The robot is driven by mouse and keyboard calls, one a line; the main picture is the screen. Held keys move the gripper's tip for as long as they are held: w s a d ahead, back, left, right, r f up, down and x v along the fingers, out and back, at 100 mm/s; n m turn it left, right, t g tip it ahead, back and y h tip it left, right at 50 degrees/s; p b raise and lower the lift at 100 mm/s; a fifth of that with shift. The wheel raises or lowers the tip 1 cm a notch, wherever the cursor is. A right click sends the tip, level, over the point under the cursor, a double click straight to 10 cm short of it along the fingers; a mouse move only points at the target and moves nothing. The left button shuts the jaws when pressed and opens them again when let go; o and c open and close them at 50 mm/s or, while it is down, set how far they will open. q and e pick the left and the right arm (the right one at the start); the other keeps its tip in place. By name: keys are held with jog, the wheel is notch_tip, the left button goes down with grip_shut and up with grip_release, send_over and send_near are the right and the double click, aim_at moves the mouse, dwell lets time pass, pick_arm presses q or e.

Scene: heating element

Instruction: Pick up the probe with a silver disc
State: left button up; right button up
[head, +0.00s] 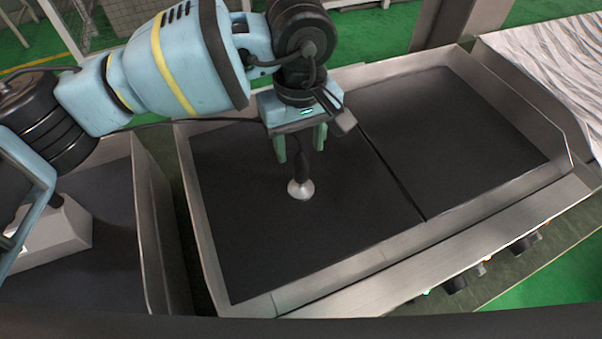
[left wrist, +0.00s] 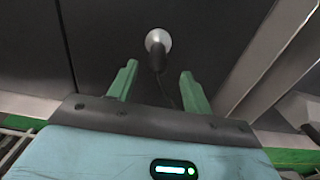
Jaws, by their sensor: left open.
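The probe has a silver disc (head: 301,189) at its lower end and a dark handle (head: 302,164) above it. It stands upright, disc down, on the left dark plate. In the left wrist view the disc (left wrist: 158,40) shows beyond the fingertips, and the handle reaches back toward the gap between the fingers. My left gripper (head: 300,141) is open just above the probe, its green fingers to either side of the handle's upper part. The left wrist view shows the same open fingers (left wrist: 157,72) with nothing gripped. My right gripper is not in view.
The heating unit's metal rim (head: 190,195) surrounds two dark plates with a narrow gap (head: 392,172) between them. Knobs (head: 456,284) line its front. A pale block (head: 65,232) stands on another surface at left. Crumpled sheeting (head: 550,65) lies at right.

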aim_at(301, 153)
pick_arm(q)
jog(key=shift+w+d+f+p, duration=0.1)
jog(key=shift+f+p, duration=0.25)
jog(key=shift+f, duration=2.5)
jog(key=shift+c, duration=0.4)
grip_shut()
